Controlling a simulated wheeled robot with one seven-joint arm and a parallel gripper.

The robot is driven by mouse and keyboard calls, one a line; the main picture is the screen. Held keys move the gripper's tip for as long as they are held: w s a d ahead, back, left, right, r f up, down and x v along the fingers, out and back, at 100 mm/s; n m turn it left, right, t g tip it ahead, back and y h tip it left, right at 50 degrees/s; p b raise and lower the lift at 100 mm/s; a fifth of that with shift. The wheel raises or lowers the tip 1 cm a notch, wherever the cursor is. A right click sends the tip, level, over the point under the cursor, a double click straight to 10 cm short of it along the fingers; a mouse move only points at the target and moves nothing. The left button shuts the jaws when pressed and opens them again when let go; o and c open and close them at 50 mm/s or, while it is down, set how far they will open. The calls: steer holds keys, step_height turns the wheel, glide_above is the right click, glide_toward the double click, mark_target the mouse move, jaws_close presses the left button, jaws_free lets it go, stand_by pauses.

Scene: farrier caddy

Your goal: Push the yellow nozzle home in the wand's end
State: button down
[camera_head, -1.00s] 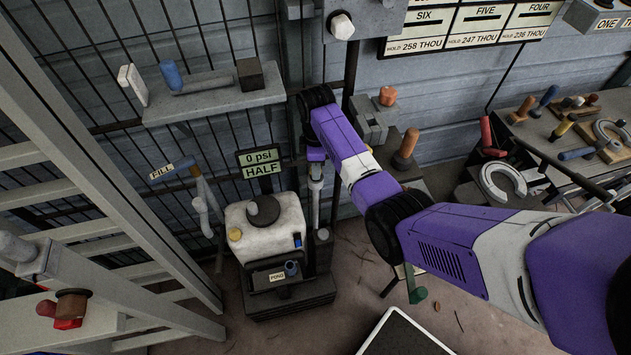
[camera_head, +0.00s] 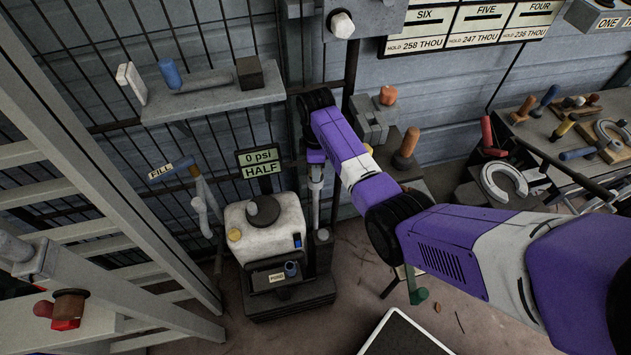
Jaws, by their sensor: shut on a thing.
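My gripper (camera_head: 316,190) points down beside the right side of the white sprayer tank (camera_head: 270,222), under my purple wrist. It is small in this view. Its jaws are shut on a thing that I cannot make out. A slim pale upright shape runs down below my wrist towards a dark holder (camera_head: 322,237); I cannot tell where gripper ends and wand begins. I cannot pick out the yellow nozzle or the wand's end for sure, nor how deep the nozzle sits. A yellow cap-like piece (camera_head: 234,234) shows on the tank's left front.
A sign reading "0 psi HALF" (camera_head: 259,162) stands behind the tank. A grey shelf (camera_head: 215,103) with several items is on the mesh wall above. A "FILL" tap (camera_head: 172,170) is at left. A bench with horseshoes (camera_head: 560,165) is at right.

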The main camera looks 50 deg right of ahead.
steer(key=shift+f+b, duration=0.3)
steer(key=shift+f, duration=0.25)
stand_by(0.4)
steer(key=c, duration=1)
jaws_free()
steer(key=shift+r, duration=0.1)
step_height(320, 180, up, 8)
steer(key=shift+f, duration=0.2)
steer(key=shift+r+p, duration=2.15)
steer(key=shift+r, duration=0.1)
